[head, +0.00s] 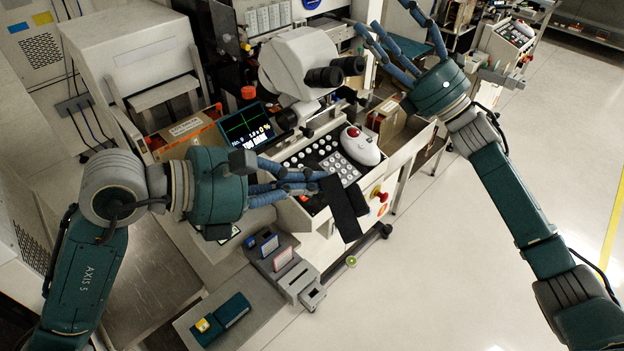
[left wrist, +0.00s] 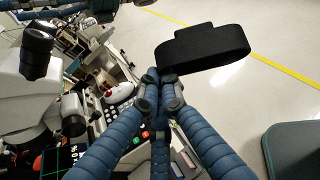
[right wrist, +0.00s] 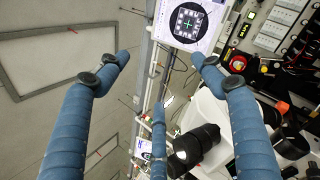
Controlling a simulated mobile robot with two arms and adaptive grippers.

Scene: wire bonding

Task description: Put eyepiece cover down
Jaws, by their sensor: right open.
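The eyepiece cover (head: 343,205) is a black band hanging over the front edge of the machine's button panel in the head view. My left gripper (head: 318,180) has its blue fingers closed together on it. In the left wrist view the cover (left wrist: 208,50) sticks out beyond the joined fingertips (left wrist: 160,88). My right gripper (head: 385,25) is open and empty, with spread fingers behind and right of the microscope. The white microscope (head: 300,62) has bare black eyepieces (head: 335,74). One eyepiece also shows near the right gripper's fingers in the right wrist view (right wrist: 197,148).
The button panel (head: 335,160) holds a white trackball mouse (head: 360,146), with a red knob (head: 379,194) at its front right. A small screen (head: 247,125) stands left. A grey holder (head: 282,262) and a tray with a dark green box (head: 232,309) lie below. Floor at right is clear.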

